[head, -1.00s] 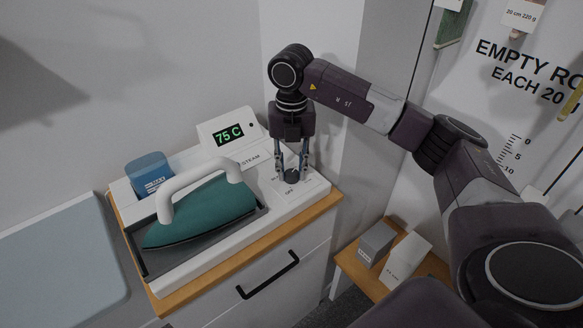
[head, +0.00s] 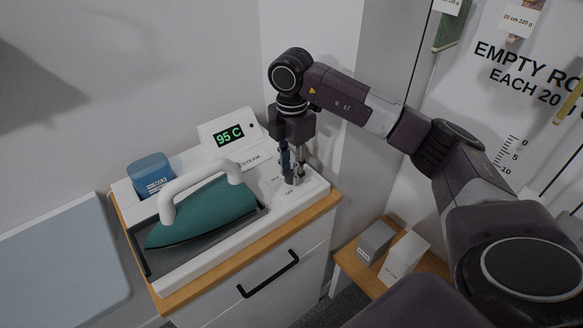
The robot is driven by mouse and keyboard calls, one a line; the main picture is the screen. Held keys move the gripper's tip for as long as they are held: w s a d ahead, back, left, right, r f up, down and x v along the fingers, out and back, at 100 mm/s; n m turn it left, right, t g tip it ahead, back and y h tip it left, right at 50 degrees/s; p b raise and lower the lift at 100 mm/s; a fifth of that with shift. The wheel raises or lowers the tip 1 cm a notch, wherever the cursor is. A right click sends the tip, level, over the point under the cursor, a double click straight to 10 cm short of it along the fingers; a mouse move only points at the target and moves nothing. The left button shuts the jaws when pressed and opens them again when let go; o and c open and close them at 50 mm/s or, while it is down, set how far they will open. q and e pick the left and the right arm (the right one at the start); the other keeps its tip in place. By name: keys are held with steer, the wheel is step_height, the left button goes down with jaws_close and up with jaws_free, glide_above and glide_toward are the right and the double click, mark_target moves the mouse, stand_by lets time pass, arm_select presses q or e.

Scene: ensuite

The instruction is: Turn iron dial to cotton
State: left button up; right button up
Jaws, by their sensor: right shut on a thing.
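A teal iron (head: 203,212) with a white handle rests on its white steam station (head: 283,212). A small display (head: 228,135) at the station's back reads 95 C in green. The dial is at the station's right end, mostly hidden by my right gripper (head: 292,177), which points down from above and is shut on it. Small printed labels lie around the dial; most are covered or too small to read, though OFF shows in front. My left gripper is not in view.
A blue translucent tank (head: 151,174) stands at the station's back left. The station sits on a wood-topped cabinet (head: 320,209) with a black drawer handle (head: 268,274). A pale blue board (head: 60,250) lies at left. Two small boxes (head: 374,243) (head: 404,257) stand on a low shelf at right.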

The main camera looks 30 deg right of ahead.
steer(key=shift+w+d+r+m, duration=0.1)
steer(key=shift+m, duration=0.55)
steer(key=shift+w+r+m, duration=0.1)
steer(key=shift+m, duration=0.85)
steer(key=o, duration=1.1)
steer(key=shift+c, duration=0.2)
steer(key=shift+o, duration=0.5)
steer(key=shift+s+f, duration=0.1)
steer(key=shift+s, duration=0.05)
step_height(320, 180, up, 12)
